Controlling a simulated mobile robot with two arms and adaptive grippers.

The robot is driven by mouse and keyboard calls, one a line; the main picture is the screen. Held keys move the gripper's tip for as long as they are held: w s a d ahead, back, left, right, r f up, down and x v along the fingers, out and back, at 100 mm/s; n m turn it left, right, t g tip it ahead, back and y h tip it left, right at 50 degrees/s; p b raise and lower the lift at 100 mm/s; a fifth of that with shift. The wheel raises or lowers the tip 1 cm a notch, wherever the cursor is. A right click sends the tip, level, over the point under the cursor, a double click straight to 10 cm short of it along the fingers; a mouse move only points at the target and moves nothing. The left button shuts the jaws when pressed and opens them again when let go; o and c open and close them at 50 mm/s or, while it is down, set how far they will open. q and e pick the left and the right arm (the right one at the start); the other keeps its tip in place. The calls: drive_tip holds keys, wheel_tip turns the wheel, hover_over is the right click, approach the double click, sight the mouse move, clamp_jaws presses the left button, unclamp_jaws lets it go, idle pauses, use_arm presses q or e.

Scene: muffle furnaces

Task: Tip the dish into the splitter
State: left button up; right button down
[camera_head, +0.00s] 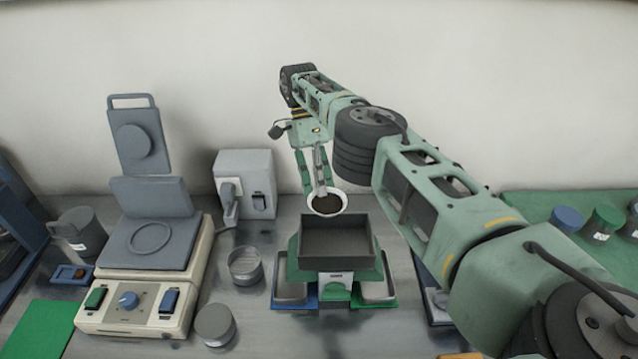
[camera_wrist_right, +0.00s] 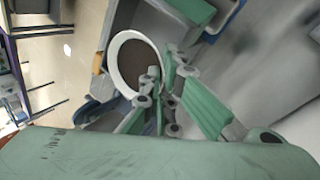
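A white dish (camera_head: 326,204) with dark brown material in it is held by my right gripper (camera_head: 319,182) just above the back of the splitter. The splitter (camera_head: 335,262) has a dark open hopper on a green body, with a metal pan on each side. In the head view the dish looks only slightly tilted. In the right wrist view the dish (camera_wrist_right: 138,62) sits at the fingertips, its brown contents visible, with the gripper (camera_wrist_right: 155,85) closed at its rim. My left gripper is not in view.
A beige device with a raised grey lid (camera_head: 146,245) stands at the left. A sieve-like round cup (camera_head: 245,266) and a grey lidded jar (camera_head: 215,325) stand between it and the splitter. Several colored-lid jars (camera_head: 604,222) sit on a green mat at the right.

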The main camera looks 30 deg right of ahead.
use_arm(q)
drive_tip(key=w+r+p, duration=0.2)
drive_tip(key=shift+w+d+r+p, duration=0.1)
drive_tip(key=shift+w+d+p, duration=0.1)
drive_tip(key=shift+p, duration=0.1)
use_arm(e)
drive_tip(key=t, duration=0.2)
drive_tip(key=shift+s+t, duration=0.1)
drive_tip(key=shift+t, duration=0.3)
idle(0.6)
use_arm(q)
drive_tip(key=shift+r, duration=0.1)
use_arm(e)
drive_tip(key=shift+r+h, duration=0.1)
drive_tip(key=shift+h, duration=0.2)
drive_tip(key=shift+s+r+t, duration=0.1)
drive_tip(key=shift+r+t, duration=0.05)
drive_tip(key=shift+t, duration=0.15)
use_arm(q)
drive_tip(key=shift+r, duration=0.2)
use_arm(e)
drive_tip(key=shift+s+r+t, duration=0.25)
drive_tip(key=shift+s+t, duration=0.05)
drive_tip(key=shift+t, duration=0.2)
